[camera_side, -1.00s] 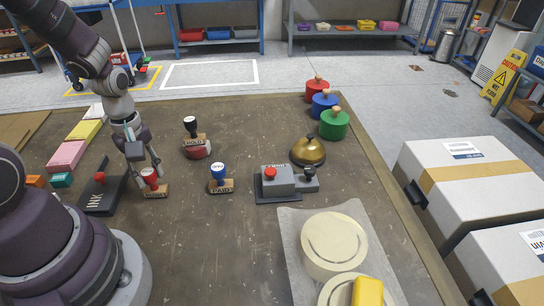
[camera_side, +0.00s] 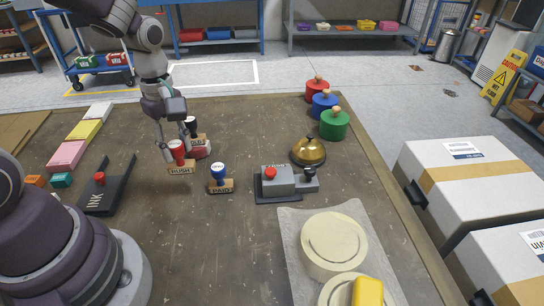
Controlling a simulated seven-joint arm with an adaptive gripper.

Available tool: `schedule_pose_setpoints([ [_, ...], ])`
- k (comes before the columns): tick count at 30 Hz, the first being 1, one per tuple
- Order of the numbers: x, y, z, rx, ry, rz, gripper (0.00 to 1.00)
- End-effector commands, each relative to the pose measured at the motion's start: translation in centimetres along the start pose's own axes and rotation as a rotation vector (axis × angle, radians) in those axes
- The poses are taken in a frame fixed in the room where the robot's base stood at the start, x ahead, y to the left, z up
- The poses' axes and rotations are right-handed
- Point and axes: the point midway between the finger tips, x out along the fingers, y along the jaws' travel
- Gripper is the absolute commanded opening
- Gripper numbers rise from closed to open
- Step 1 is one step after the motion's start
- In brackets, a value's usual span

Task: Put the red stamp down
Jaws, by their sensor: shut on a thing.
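The red stamp (camera_side: 180,168) has a red handle and a wooden block labelled RUSH. My gripper (camera_side: 174,150) is shut on its handle from above and holds it upright. I cannot tell whether its base touches the table or hangs just above it. The black-handled stamp (camera_side: 201,151) stands right behind it, partly hidden by my gripper and the red stamp. The blue-handled stamp (camera_side: 220,181), labelled PAID, stands to the right and nearer the camera, apart from the red one.
Pink, yellow and white blocks (camera_side: 84,130) line the left side. A grey device with a red button (camera_side: 278,182) and a brass bell (camera_side: 307,151) stand to the right. The front middle of the table (camera_side: 205,240) is bare.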

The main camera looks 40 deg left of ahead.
Motion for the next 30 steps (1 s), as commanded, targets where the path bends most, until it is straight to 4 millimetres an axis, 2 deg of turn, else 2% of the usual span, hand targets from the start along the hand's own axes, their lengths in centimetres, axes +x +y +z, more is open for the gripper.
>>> schedule_pose_setpoints([
  [6,4.3,-0.2,0.0,-0.001,-0.002,-0.007,0.0],
  [9,5.6,-0.1,0.0,-0.001,-0.001,-0.003,0.0],
  [20,6.0,-0.1,-0.1,-0.001,0.0,0.001,0.0],
  [21,6.0,0.0,-0.1,-0.001,0.0,0.001,0.34],
  [26,6.0,0.0,-0.1,-0.001,0.0,0.001,0.55],
  [30,6.0,0.0,-0.1,-0.001,0.0,0.001,0.55],
])
